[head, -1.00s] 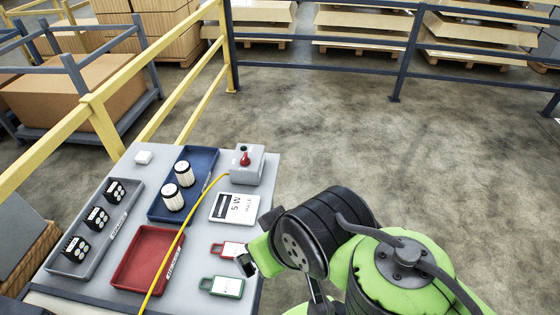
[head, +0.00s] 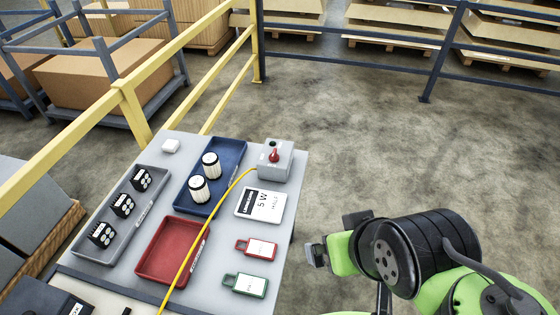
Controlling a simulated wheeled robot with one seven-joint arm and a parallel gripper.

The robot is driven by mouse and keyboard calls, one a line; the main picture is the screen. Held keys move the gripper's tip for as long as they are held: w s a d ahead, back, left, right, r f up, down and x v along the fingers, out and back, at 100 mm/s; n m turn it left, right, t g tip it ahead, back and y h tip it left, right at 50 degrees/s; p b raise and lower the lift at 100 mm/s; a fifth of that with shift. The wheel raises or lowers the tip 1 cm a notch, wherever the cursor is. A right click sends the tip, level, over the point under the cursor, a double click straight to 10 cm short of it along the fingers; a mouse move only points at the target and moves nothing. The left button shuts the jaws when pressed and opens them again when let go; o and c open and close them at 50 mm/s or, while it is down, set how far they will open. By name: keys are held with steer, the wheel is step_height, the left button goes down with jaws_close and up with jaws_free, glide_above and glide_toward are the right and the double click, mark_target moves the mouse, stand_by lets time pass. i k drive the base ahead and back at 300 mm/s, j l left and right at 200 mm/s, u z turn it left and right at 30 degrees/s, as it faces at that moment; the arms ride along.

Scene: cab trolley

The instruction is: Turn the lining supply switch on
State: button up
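A grey switch box (head: 276,161) stands at the far right corner of the trolley top (head: 221,266) in the head view. A red rotary switch (head: 274,155) sits on its face, and a yellow cable runs from the box toward the near edge. I cannot read the switch's position marks. My gripper (head: 318,256) is to the right of the trolley, nearer to me than the box and apart from it. Its fingers are small and partly seen from behind, so whether they are open does not show.
On the trolley are a blue tray (head: 228,160) with two white filters, a grey tray (head: 98,250) with black parts, an empty red tray (head: 172,250), a white sign (head: 260,204), and red and green tags. Yellow rails (head: 125,95) stand behind. Floor at right is clear.

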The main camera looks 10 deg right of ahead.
mark_target(274, 156)
steer(key=i+l+u, duration=0.2)
steer(key=u, duration=0.25)
steer(key=i+l+u, duration=0.25)
steer(key=u, duration=0.15)
steer(key=i+l+u, duration=0.1)
steer(key=l+u, duration=0.35)
steer(key=i+l+u, duration=0.1)
steer(key=l+u, duration=0.75)
steer(key=i+j, duration=0.05)
